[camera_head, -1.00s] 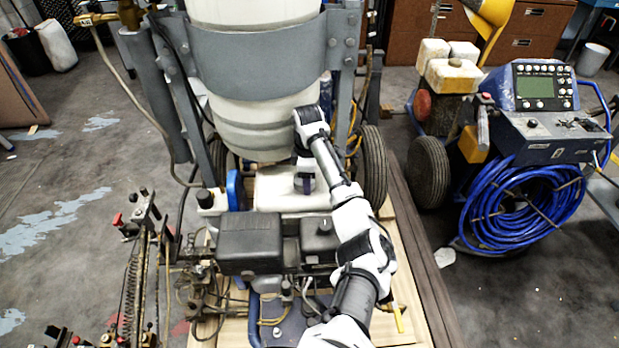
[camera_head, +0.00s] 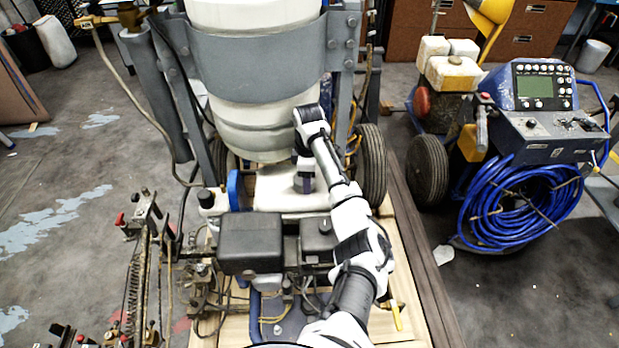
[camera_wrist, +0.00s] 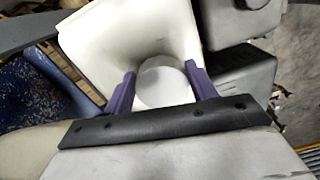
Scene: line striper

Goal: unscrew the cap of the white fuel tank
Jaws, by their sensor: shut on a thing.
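The white fuel tank (camera_head: 275,190) sits behind the black engine and below the large white drum; it also shows in the wrist view (camera_wrist: 110,40). Its round, pale cap (camera_wrist: 163,84) lies between the two purple fingers in the wrist view. My gripper (camera_wrist: 162,80) is shut on the cap, with one finger on each side. In the head view my gripper (camera_head: 304,184) points down onto the tank's top right part. There the cap is hidden by my wrist and fingers.
The large white drum (camera_head: 262,130) in its grey frame stands directly behind my wrist. The black engine (camera_head: 250,244) is in front of the tank. A wheel (camera_head: 372,165) stands to the right. A second machine with a blue hose (camera_head: 520,205) is farther right.

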